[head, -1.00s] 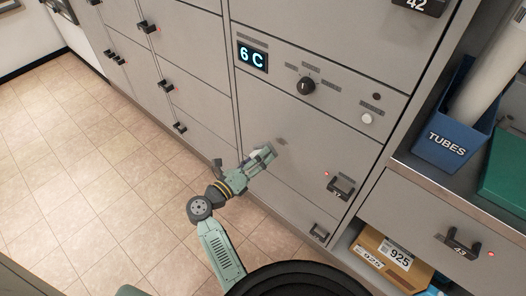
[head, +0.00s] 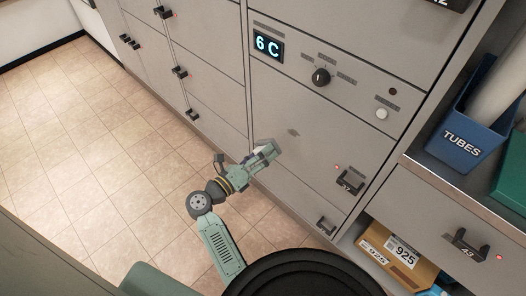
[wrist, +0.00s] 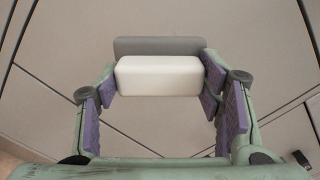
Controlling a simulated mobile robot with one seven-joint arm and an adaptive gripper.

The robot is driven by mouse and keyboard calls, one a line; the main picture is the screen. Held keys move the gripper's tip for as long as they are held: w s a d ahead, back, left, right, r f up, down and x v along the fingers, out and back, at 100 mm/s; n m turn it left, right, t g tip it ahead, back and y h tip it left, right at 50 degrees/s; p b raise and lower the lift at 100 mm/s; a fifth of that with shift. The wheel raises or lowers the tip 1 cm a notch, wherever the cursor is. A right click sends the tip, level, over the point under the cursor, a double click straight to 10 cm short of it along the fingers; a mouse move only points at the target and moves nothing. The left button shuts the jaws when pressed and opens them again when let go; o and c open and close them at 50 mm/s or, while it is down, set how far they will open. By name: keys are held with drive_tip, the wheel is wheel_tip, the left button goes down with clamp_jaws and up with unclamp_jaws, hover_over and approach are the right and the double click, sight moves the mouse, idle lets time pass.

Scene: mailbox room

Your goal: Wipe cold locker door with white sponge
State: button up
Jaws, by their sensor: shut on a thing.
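The cold locker door (head: 300,140) is a grey panel below a lit "6 C" display (head: 268,46). My gripper (head: 266,151) is in front of the door, just below and left of the smudge. In the wrist view my gripper (wrist: 160,85) is shut on a white sponge (wrist: 158,76), with a finger at each end. A grey band (wrist: 158,46) shows behind the sponge; I cannot tell whether it is shadow or another layer. Whether the sponge touches the door is unclear.
A black handle (head: 349,182) with a red light projects from the door's right side. A black knob (head: 321,77) and white button (head: 381,113) sit above. A blue bin marked TUBES (head: 465,135) and a cardboard box (head: 400,255) are at right. The tiled floor (head: 100,160) at left is clear.

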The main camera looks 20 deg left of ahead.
drive_tip(key=shift+w, duration=0.1)
approach(290, 129)
drive_tip(key=shift+f+x, duration=0.15)
drive_tip(key=shift+x, duration=0.75)
drive_tip(key=shift+f+x, duration=0.1)
drive_tip(key=shift+x, duration=0.8)
drive_tip(key=shift+x, duration=1)
drive_tip(key=shift+s+d+p, duration=0.2)
drive_tip(key=shift+s+d, duration=0.05)
drive_tip(key=shift+d, duration=0.35)
drive_tip(key=shift+s+d+p, duration=0.25)
drive_tip(key=shift+d, duration=0.35)
drive_tip(key=shift+s+d+p, duration=0.2)
drive_tip(key=shift+s+d, duration=0.1)
drive_tip(key=shift+d, duration=0.3)
drive_tip(key=shift+w+d, duration=0.1)
drive_tip(key=shift+w, duration=0.05)
drive_tip(key=shift+w+a, duration=0.25)
drive_tip(key=shift+a, duration=0.3)
drive_tip(key=shift+w+a, duration=0.25)
drive_tip(key=shift+a, duration=0.35)
drive_tip(key=shift+w+a+r, duration=0.15)
drive_tip(key=shift+w+a, duration=0.25)
drive_tip(key=shift+a, duration=0.3)
drive_tip(key=shift+c, duration=0.6)
